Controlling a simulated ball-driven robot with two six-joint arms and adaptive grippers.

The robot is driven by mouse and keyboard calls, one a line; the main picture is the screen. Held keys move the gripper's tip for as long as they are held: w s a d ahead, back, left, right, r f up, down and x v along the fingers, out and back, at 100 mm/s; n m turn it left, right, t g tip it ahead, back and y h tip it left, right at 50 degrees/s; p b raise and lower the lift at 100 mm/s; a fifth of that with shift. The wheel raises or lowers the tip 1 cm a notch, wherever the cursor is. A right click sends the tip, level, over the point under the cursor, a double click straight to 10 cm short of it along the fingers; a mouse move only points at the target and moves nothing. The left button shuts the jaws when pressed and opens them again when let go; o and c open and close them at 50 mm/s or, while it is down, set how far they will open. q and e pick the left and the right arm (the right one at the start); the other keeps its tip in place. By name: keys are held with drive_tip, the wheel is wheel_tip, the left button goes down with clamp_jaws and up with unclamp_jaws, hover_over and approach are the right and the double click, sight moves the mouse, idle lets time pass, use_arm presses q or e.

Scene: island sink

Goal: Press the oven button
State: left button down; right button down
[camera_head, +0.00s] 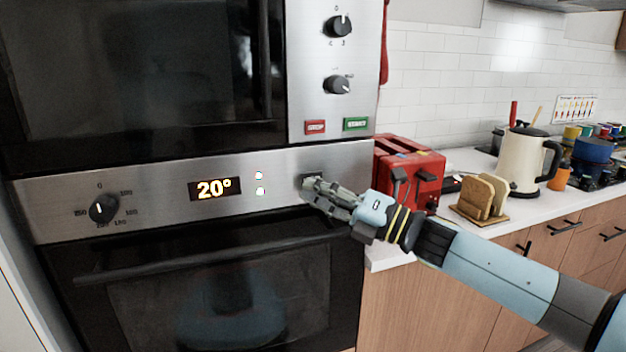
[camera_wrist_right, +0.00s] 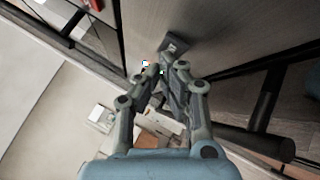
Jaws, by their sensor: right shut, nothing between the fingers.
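The oven (camera_head: 215,290) is black with a steel control panel. Its panel has a left knob (camera_head: 103,207), a display (camera_head: 214,189) reading 20° and two small lights beside it. In the right wrist view, the oven button (camera_wrist_right: 174,43) is just beyond the fingertips of my right gripper (camera_wrist_right: 166,69). The fingers are shut and empty. I cannot tell whether the tips touch the button. My left gripper is out of view.
The microwave (camera_head: 130,70) above has two knobs and red and green buttons. The oven handle (camera_head: 200,256) juts out below the panel. A red toaster (camera_head: 408,165), toast slices (camera_head: 480,197) and a kettle (camera_head: 522,160) stand on the counter at the right.

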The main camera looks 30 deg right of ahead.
drive_tip(key=shift+s, duration=0.1)
drive_tip(key=shift+s+a, duration=0.15)
drive_tip(key=shift+s, duration=0.3)
drive_tip(key=s+p, duration=0.1)
drive_tip(key=s, duration=0.2)
drive_tip(key=s+a+p, duration=0.1)
drive_tip(key=s, duration=0.1)
drive_tip(key=shift+s+a, duration=0.2)
drive_tip(key=shift+s, duration=0.2)
drive_tip(key=shift+f, duration=0.15)
